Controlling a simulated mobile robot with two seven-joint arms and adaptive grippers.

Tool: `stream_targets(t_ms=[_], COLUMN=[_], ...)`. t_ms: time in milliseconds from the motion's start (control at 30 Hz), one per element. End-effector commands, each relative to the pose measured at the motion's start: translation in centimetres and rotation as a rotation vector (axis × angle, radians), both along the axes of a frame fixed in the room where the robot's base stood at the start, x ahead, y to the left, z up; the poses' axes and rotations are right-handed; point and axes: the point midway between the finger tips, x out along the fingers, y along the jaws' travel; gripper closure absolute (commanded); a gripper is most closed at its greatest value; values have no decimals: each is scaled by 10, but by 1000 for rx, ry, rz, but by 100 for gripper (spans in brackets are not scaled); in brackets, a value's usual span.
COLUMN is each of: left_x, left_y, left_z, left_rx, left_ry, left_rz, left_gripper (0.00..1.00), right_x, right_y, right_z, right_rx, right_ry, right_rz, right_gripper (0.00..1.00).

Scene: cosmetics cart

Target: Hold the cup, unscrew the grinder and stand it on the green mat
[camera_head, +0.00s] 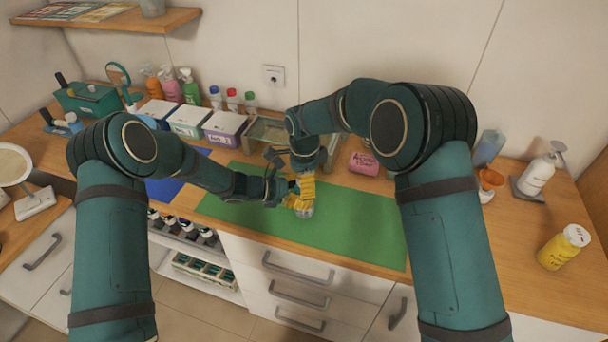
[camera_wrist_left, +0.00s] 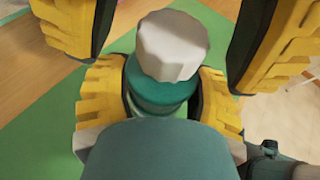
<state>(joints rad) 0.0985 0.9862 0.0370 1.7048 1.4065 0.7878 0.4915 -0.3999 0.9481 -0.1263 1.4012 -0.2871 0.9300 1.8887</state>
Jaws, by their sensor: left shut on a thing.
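Both of my grippers meet over the green mat (camera_head: 350,225), near its middle. In the left wrist view my left gripper (camera_wrist_left: 160,105) is shut on a teal lower part (camera_wrist_left: 155,88), which I take as the cup. Above it sits a pale, faceted top (camera_wrist_left: 172,45), which I take as the grinder; the two are still together. My right gripper (camera_wrist_left: 180,50) comes down from above, its yellow pads on either side of the pale top with gaps visible. In the head view my left gripper (camera_head: 287,200) and the yellow pads hide most of the piece.
A pink block (camera_head: 363,163) lies just behind the mat. Lidded boxes (camera_head: 224,127) and a glass-like tray (camera_head: 268,131) stand at the back. The mat's right part is clear.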

Motion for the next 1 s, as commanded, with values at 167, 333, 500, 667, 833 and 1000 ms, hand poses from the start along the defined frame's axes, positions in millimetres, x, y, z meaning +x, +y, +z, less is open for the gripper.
stream_targets(t_ms=[167,333,500,667,833,1000], left_x=[0,0,0,0,0,0], left_y=[0,0,0,0,0,0], left_z=[0,0,0,0,1,1], left_rx=[0,0,-1,-1,-1,-1], left_ry=[0,0,0,0,0,0], left_rz=[0,0,0,0,0,0], left_gripper=[100,100,100,100,100,100], right_x=[0,0,0,0,0,0], right_y=[0,0,0,0,0,0], right_z=[-1,0,0,0,0,0], right_rx=[0,0,0,0,1,1], right_ry=[0,0,0,0,0,0], right_rz=[0,0,0,2,133,276], right_gripper=[23,54,100,100,100,100])
